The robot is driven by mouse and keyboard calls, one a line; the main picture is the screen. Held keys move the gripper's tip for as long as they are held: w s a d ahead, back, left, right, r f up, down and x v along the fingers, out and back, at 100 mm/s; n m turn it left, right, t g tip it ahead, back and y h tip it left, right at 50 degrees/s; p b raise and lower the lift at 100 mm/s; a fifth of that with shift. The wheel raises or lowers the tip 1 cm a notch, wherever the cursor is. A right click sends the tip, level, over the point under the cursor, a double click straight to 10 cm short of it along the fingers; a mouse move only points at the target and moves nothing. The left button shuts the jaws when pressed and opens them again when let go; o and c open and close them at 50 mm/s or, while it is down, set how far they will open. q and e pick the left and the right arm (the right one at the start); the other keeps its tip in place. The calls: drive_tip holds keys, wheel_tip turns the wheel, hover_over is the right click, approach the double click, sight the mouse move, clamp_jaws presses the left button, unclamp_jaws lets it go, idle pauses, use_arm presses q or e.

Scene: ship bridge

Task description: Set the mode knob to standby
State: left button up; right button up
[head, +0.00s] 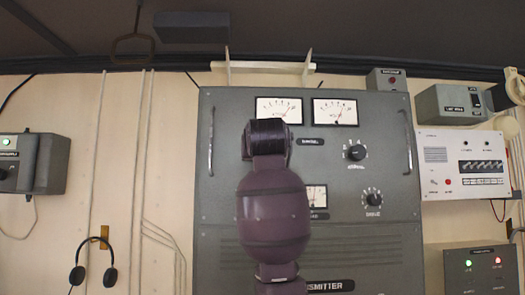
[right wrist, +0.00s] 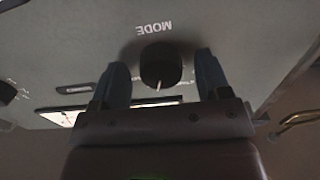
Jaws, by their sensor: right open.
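The black round mode knob (right wrist: 158,64) is in the right wrist view, under the upside-down white word MODE on the grey panel. A pale pointer line shows on its lower part in that view. My right gripper (right wrist: 160,74) is open, with one blue-grey finger on each side of the knob. A gap shows on both sides, and I see no clear contact. In the head view my purple arm stands in front of the grey transmitter cabinet (head: 375,215) and hides the mode knob. The position labels around the knob are not readable. My left gripper is not in view.
The cabinet carries two upper meters (head: 279,110), other knobs (head: 372,198) at right, and side handles (head: 211,142). A headset (head: 108,276) hangs at left. A white switch panel (head: 465,160) is at right. A metal handle (right wrist: 300,120) shows beside the right gripper.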

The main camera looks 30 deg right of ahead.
drive_tip(key=c, duration=0.9)
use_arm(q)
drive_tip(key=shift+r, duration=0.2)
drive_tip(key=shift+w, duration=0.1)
use_arm(e)
drive_tip(key=shift+n, duration=0.3)
use_arm(q)
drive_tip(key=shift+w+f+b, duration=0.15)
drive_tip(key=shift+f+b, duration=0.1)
drive_tip(key=shift+b, duration=0.3)
use_arm(e)
drive_tip(key=shift+r+n, duration=0.15)
drive_tip(key=shift+n, duration=3.55)
